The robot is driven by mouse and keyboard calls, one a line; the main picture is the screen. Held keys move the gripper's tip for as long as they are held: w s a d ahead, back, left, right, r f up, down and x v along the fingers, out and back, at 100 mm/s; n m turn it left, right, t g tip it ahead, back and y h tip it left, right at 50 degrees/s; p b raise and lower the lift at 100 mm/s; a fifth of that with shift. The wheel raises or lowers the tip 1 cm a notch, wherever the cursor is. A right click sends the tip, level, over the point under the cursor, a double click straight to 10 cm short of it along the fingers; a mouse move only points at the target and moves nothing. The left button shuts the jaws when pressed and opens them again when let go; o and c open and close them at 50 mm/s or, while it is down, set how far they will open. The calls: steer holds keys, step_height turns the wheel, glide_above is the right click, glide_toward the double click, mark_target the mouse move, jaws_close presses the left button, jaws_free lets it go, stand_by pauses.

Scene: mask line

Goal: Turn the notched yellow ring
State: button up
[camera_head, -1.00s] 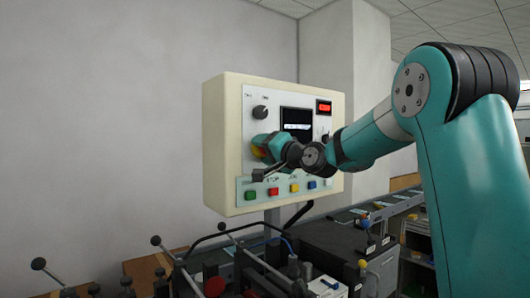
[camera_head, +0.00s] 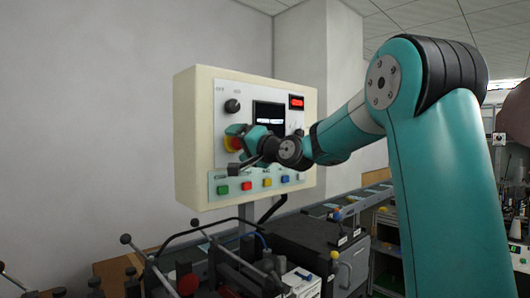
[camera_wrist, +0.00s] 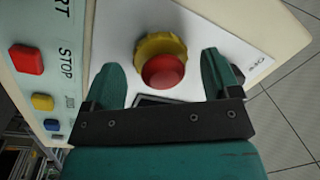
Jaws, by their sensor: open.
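The notched yellow ring (camera_wrist: 150,48) sits around a red button (camera_wrist: 163,72) on the control panel's face, between my finger tips in the wrist view. In the head view the yellow ring (camera_head: 230,143) shows partly, with my arm's end in front of it. My gripper (camera_wrist: 160,75) is open, one teal finger on each side of the ring, with gaps between fingers and ring. I cannot tell how far the fingertips are from the panel face.
The cream control panel box (camera_head: 188,150) carries a black knob (camera_head: 233,106), a dark screen (camera_head: 269,117) and a row of coloured buttons, including a red STOP button (camera_wrist: 27,59). Levers and machinery (camera_head: 190,268) stand below. A conveyor (camera_head: 350,203) runs behind at the right.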

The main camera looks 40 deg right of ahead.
steer(key=s+d+f+b, duration=0.1)
steer(key=s+b, duration=0.6)
steer(key=s, duration=0.9)
steer(key=shift+d+f, duration=0.3)
steer(key=shift+d, duration=0.2)
steer(key=a+f+n+g+y, duration=0.4)
steer(key=a+f+n+g, duration=0.45)
steer(key=a+f, duration=1)
steer(key=s+a+f+n+g+h, duration=0.1)
steer(key=s+a+f+n+g, duration=0.3)
steer(key=s, duration=0.5)
steer(key=s+a+f+n+g+h, duration=0.1)
steer(key=s+a+f+n+g, duration=0.3)
steer(key=s+f, duration=0.5)
steer(key=shift+s+a+g+b, duration=0.4)
steer(key=shift+a+g, duration=0.6)
steer(key=shift+g, duration=0.15)
steer(key=shift+w, duration=0.1)
